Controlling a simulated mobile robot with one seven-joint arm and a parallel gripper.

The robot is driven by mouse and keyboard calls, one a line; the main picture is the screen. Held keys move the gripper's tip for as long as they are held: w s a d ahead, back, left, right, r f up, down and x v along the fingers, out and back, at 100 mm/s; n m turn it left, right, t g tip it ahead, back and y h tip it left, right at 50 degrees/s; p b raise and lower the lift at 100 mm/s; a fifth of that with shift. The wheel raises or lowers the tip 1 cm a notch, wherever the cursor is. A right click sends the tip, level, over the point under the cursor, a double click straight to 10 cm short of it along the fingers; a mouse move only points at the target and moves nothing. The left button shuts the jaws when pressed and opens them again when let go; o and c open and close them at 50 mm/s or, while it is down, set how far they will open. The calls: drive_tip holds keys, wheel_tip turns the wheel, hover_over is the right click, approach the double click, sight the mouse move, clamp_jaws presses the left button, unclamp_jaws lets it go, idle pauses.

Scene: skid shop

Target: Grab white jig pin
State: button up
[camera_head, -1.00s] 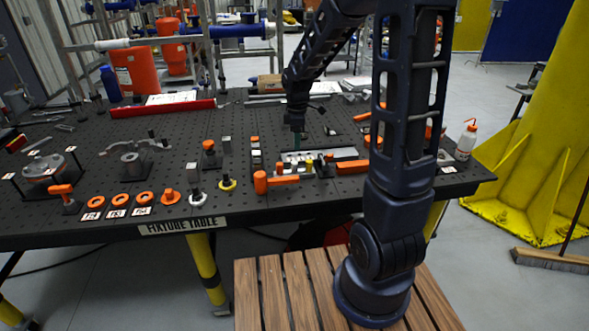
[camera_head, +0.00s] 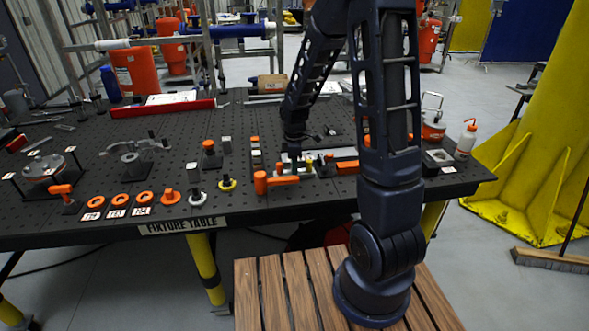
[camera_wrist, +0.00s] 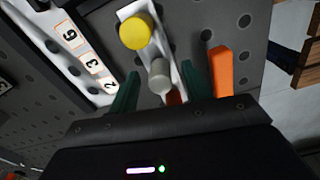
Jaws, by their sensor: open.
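The white jig pin (camera_wrist: 160,76) shows pale grey-white in the wrist view, with a rounded top. It stands in a narrow white tray (camera_wrist: 183,47) beside a yellow-topped pin (camera_wrist: 137,31). A red-orange piece (camera_wrist: 174,97) shows just behind it, partly hidden by my gripper. My gripper (camera_wrist: 160,71) is open, with one green finger on each side of the white pin. I cannot tell whether either finger touches it. In the head view my gripper (camera_head: 294,158) is low over the tray, and I cannot make out the white pin there.
An orange bar (camera_wrist: 221,72) stands close beside the right finger. Number labels (camera_wrist: 83,51) lie to the left. In the head view an orange-handled clamp (camera_head: 262,182) is in front of the tray on the black fixture table (camera_head: 110,175). A white bottle (camera_head: 466,142) stands at the right.

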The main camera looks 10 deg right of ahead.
drive_tip(key=shift+f, duration=0.35)
clamp_jaws()
drive_tip(key=shift+r, duration=0.1)
